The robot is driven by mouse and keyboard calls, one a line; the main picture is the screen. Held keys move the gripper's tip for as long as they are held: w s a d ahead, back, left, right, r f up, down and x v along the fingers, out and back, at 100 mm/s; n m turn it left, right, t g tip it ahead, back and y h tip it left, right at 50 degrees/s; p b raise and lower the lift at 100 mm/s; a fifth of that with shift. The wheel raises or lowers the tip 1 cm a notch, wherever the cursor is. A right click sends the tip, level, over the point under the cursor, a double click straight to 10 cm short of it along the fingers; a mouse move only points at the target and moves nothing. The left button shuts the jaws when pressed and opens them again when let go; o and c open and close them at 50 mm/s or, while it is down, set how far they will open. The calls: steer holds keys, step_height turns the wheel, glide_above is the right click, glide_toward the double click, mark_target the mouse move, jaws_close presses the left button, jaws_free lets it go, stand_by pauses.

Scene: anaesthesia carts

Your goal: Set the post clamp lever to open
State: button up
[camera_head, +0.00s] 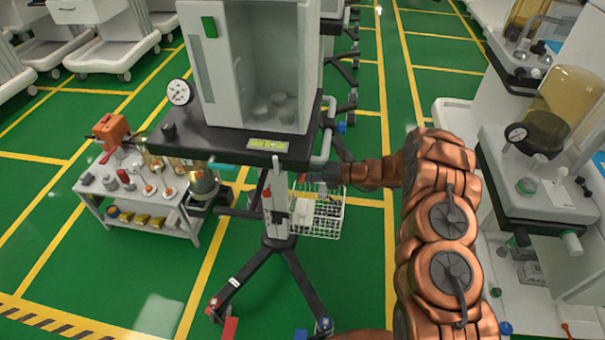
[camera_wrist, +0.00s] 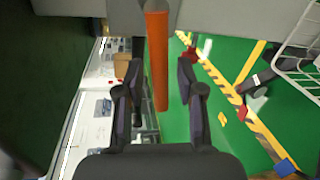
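An orange bar (camera_wrist: 158,60), which looks like the post clamp lever, runs down from the top of the wrist view. It meets a grey body (camera_wrist: 85,8) at its upper end. My gripper (camera_wrist: 160,68) is open, with one finger on each side of the bar and a visible gap to both. I cannot tell how deep the bar sits between the fingers. In the head view my gripper (camera_head: 312,178) reaches left toward the cart's post (camera_head: 276,205), under the black shelf. The lever's clamp and its setting are not clear there.
The cart (camera_head: 245,60) has a black shelf with a gauge (camera_head: 179,92) above my gripper. A white wire basket (camera_head: 318,212) hangs just below it. A side table (camera_head: 150,205) with bottles stands left, another machine (camera_head: 540,165) right. Green floor is free in front at left.

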steer(key=shift+d, duration=0.1)
steer(key=v, duration=1.2)
steer(key=shift+s+a, duration=0.1)
steer(key=shift+a, duration=0.1)
stand_by(0.3)
